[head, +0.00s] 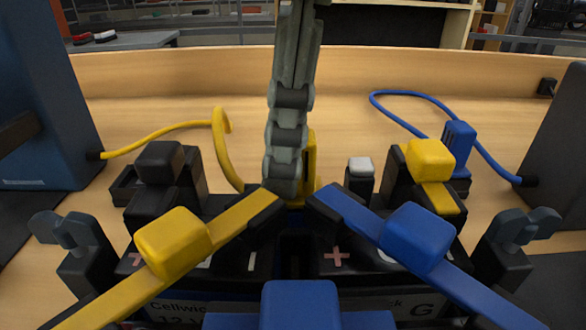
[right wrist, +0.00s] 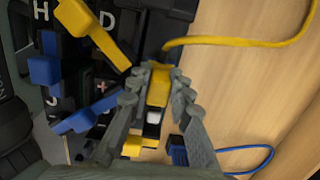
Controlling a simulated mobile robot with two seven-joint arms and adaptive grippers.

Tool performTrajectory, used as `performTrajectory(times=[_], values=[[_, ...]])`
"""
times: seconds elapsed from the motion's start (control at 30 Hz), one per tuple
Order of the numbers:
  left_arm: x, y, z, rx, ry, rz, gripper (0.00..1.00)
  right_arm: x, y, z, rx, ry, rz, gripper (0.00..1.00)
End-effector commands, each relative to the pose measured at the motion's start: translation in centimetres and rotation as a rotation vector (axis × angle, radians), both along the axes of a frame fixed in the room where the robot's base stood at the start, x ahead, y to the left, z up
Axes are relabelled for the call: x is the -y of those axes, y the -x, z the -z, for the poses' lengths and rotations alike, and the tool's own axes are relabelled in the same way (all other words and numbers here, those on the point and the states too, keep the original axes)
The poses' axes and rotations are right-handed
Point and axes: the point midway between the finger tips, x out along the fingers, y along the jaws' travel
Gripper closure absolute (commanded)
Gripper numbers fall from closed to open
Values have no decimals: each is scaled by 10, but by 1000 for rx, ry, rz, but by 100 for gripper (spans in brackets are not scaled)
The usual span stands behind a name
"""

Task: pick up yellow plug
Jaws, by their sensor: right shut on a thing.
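The yellow plug (head: 309,152) stands upright in the middle of the head view, partly hidden behind my right gripper (head: 285,178). In the right wrist view my right gripper (right wrist: 157,92) is shut on the yellow plug (right wrist: 159,84), with one finger on each side of it. The yellow cable (head: 222,140) runs from the plug to the blue box at the left; it also shows in the right wrist view (right wrist: 235,42). The plug's lower end is hidden, so I cannot tell whether it touches what is below. My left gripper is in neither view.
A blue plug (head: 458,147) with a blue cable (head: 410,94) stands at the right. Yellow (head: 172,242) and blue (head: 418,238) lever bars cross the black battery units in front. A blue box (head: 45,100) stands left. The wooden table (head: 350,125) is clear behind.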

Motion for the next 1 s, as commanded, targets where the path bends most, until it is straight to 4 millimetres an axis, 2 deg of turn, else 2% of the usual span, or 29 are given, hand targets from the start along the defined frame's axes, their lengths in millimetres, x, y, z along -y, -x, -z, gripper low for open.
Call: performTrajectory(times=[0.33,0.57,0.8,1.0], values=[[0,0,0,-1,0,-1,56,0,0,-7,2,-2,1,100],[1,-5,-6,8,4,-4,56,-1,0,-38,3,-3,0,100],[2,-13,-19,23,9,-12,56,-40,23,-67,4,0,-5,100],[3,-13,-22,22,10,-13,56,-70,41,-89,2,1,-2,100]])
